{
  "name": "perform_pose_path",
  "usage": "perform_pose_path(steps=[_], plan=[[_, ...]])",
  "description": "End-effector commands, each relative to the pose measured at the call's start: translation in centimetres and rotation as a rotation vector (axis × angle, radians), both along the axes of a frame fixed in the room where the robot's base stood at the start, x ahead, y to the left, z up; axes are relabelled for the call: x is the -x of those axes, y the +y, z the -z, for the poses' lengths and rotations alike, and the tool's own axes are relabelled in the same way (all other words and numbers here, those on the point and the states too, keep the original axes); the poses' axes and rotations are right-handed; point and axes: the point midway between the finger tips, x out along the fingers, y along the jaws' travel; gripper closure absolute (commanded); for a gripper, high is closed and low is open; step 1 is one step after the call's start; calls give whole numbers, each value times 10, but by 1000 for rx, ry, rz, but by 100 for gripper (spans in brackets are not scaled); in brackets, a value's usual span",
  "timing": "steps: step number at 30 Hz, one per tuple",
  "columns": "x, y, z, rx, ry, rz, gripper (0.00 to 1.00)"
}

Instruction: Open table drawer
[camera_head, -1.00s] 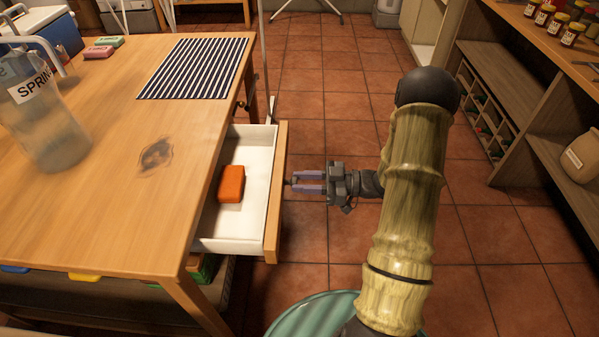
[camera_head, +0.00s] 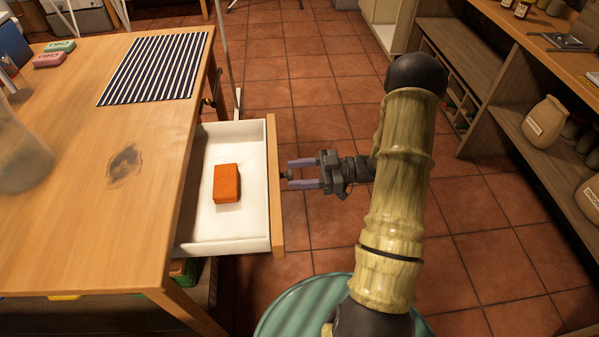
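The table drawer (camera_head: 236,232) is pulled well out from the right side of the wooden table (camera_head: 75,215). Its white inside shows, with an orange block (camera_head: 227,183) lying in it. The wooden drawer front (camera_head: 275,210) faces my gripper (camera_head: 289,174). A small dark knob (camera_head: 287,175) sticks out from the front. My gripper's two purple fingers are apart, one on each side of the knob, with gaps visible between fingers and knob. The gripper holds nothing.
A striped mat (camera_head: 155,68), a clear jug (camera_head: 20,155) and two erasers (camera_head: 50,59) are on the table. A shelf unit (camera_head: 490,80) with jars and sacks stands at right. Tiled floor (camera_head: 480,215) between is clear.

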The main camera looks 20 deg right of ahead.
Motion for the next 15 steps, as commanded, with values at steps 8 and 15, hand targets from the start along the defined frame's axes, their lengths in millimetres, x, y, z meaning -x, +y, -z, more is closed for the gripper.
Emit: perform_pose_path(steps=[8, 15], plan=[[0, 0, 0, -1, 0, 1, 50], [3, -18, -1, -1, 0, 5, 50]])
